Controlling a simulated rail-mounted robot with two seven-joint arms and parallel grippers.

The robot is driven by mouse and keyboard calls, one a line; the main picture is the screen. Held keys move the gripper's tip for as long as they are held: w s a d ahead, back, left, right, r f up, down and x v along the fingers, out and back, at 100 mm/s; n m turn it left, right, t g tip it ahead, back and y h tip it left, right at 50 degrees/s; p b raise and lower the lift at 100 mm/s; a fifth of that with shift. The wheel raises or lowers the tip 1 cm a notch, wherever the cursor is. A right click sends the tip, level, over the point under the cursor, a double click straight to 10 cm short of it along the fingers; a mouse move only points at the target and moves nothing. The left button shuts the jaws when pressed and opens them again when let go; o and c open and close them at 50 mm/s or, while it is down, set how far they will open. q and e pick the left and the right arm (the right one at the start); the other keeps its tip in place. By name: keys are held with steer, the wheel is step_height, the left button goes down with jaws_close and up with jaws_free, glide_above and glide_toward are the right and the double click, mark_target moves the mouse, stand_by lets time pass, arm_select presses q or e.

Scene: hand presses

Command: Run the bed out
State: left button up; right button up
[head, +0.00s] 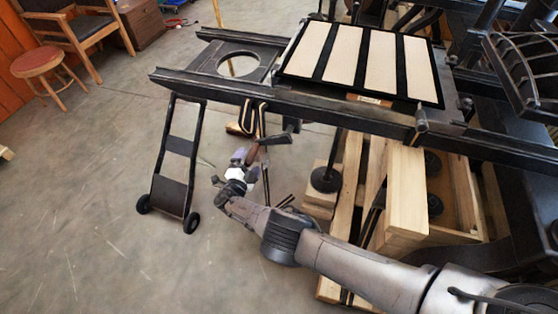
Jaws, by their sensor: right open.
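The press bed (362,63) is a flat black plate with several cream strips, lying on dark rails (300,97) toward the right part of the track. A dark crank (277,138) hangs below the near rail, with a brownish handle (253,153) at its lower left end. My right gripper (243,162) is open at the handle, reaching up from below. I cannot tell whether its fingers touch the handle. My left gripper is not in view.
A dark wheeled leg frame (175,165) stands under the left rail end. Wooden timbers (408,185) support the press on the right. A chair (75,25) and a round stool (36,64) stand at the upper left. The floor at lower left is clear.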

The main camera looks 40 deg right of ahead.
steer(key=shift+s+a+r+p, duration=0.15)
steer(key=shift+s+a+p, duration=0.1)
steer(key=shift+a+p, duration=0.1)
steer(key=shift+p+v, duration=0.65)
steer(key=shift+v, duration=0.55)
steer(key=shift+p+v, duration=1.1)
steer(key=shift+v, duration=1.8)
